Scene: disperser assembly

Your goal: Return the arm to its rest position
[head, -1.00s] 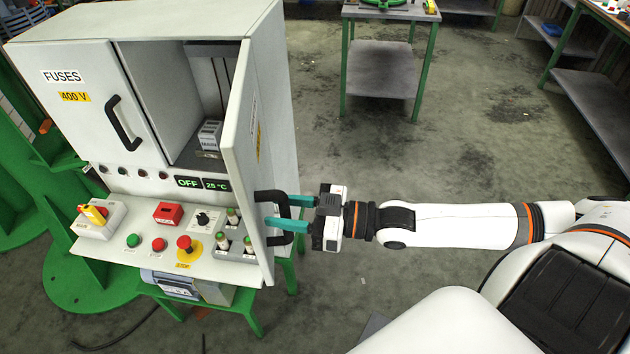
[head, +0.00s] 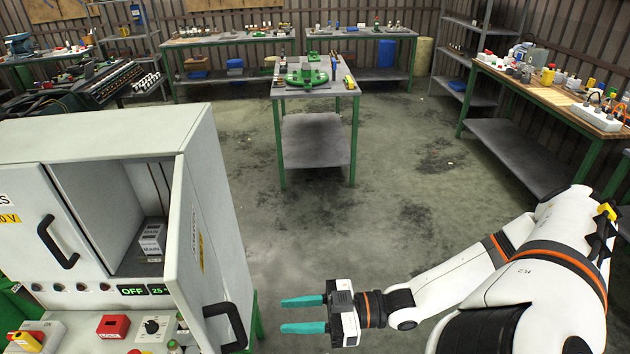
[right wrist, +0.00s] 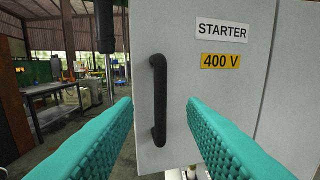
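My right gripper (head: 304,314) is open and empty in the head view, to the right of the control cabinet and apart from it. Its two teal fingers point left toward the open door (head: 196,245) and its black handle (head: 226,322). In the right wrist view the teal fingers (right wrist: 160,115) are spread, with the black handle (right wrist: 158,100) seen beyond the gap between them. That door carries "STARTER" and "400 V" labels. My left gripper is not in view.
The cabinet (head: 105,130) stands at the left, with a display reading OFF and buttons on its sloped panel. A small table (head: 315,92) with green parts stands ahead. A workbench (head: 540,92) is at the right. The floor between is clear.

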